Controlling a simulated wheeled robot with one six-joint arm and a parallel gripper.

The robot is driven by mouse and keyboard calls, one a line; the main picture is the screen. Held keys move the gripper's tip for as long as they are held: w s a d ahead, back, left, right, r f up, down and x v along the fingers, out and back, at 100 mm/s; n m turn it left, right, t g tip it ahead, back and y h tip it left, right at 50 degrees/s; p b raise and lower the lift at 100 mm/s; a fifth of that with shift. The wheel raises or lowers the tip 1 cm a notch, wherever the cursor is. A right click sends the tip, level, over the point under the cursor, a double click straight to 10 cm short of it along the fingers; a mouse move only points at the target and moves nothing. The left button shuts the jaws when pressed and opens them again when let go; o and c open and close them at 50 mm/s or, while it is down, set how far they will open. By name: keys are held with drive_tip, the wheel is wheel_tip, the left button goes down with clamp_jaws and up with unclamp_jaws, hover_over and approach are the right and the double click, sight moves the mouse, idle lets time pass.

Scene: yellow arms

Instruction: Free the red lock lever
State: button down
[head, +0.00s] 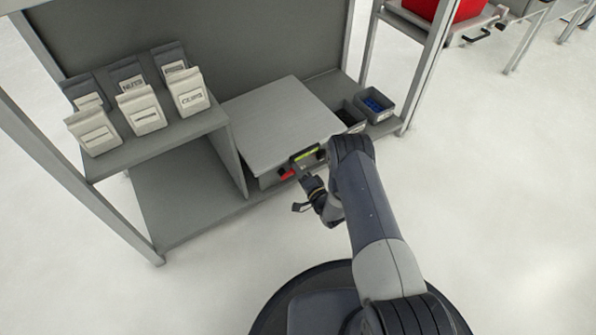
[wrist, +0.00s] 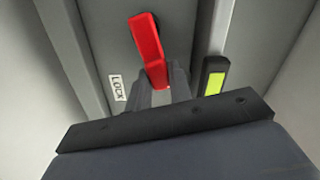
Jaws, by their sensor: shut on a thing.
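The red lock lever (wrist: 147,48) stands out from a grey panel in the wrist view, tilted a little, next to a white label reading LOCK (wrist: 118,87). My gripper (wrist: 164,86) is shut on the lower end of the lever, and its fingers hide that part. In the head view the red lever (head: 287,174) shows small on the front of a grey box (head: 280,120) with a flat lid. My gripper (head: 303,180) is at the box front there, and its fingertips are hard to make out.
A black part with a yellow-green face (wrist: 215,80) sits right of the lever. Several labelled bags stand on a raised shelf (head: 150,150) at left. A small bin with blue parts (head: 375,104) stands right of the box. The floor in front is clear.

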drive_tip(key=shift+s+a+r+n, duration=0.15)
drive_tip(key=shift+r+n, duration=0.15)
drive_tip(key=shift+n, duration=0.65)
drive_tip(key=shift+s+a+r+n, duration=0.1)
drive_tip(key=shift+a+r+n, duration=0.2)
drive_tip(key=shift+n, duration=0.6)
drive_tip(key=shift+s+a+r+n, duration=0.1)
drive_tip(key=shift+r+n, duration=0.25)
drive_tip(key=shift+n, duration=0.6)
drive_tip(key=c, duration=1.3)
unclamp_jaws()
drive_tip(key=shift+d, duration=0.1)
